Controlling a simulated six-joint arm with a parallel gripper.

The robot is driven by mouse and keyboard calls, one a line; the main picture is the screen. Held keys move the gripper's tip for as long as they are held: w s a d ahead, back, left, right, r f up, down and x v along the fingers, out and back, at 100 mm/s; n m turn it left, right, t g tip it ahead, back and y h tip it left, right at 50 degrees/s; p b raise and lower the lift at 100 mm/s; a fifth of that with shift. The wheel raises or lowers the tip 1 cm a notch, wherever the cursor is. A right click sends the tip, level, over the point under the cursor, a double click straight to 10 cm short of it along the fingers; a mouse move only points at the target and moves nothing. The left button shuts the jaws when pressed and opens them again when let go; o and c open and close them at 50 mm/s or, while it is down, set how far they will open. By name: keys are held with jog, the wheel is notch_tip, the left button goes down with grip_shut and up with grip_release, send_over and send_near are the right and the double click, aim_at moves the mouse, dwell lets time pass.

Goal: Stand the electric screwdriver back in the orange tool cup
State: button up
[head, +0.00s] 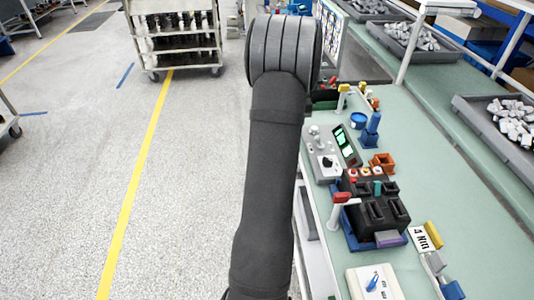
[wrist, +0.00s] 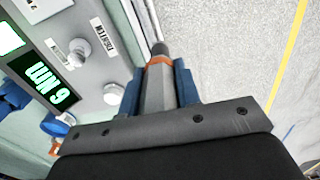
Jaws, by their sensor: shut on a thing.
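My gripper (wrist: 160,82) shows in the wrist view, its blue fingers shut on the electric screwdriver (wrist: 155,92). The screwdriver has a grey body, an orange ring and a dark end that points away from the wrist. It is held near the bench edge, with the floor behind it on the right. In the head view my own arm hides the gripper and the screwdriver. The orange tool cup (head: 382,162) is a small square holder on the green bench, right of my arm. Its opening faces up.
A grey tester with a lit green display (head: 347,145) stands left of the cup; the display also shows in the wrist view (wrist: 50,85). A blue bottle-like object (head: 371,130) stands behind the cup. A black breaker block (head: 375,205) sits in front.

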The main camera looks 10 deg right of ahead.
jog(key=d+r, duration=0.2)
jog(key=d, duration=0.1)
jog(key=d+r, duration=0.2)
jog(key=shift+d, duration=0.2)
jog(key=s+d+r+m, duration=0.2)
jog(key=s+d, duration=0.1)
jog(key=d, duration=0.5)
notch_tip(320, 180, up, 5)
jog(key=m, duration=0.4)
send_over(385, 160)
jog(key=s+a, duration=0.2)
jog(key=shift+w+d, duration=0.15)
jog(key=shift+d, duration=0.1)
jog(key=shift+f, duration=2.85)
jog(key=shift+f, duration=2.75)
jog(key=o, duration=1.1)
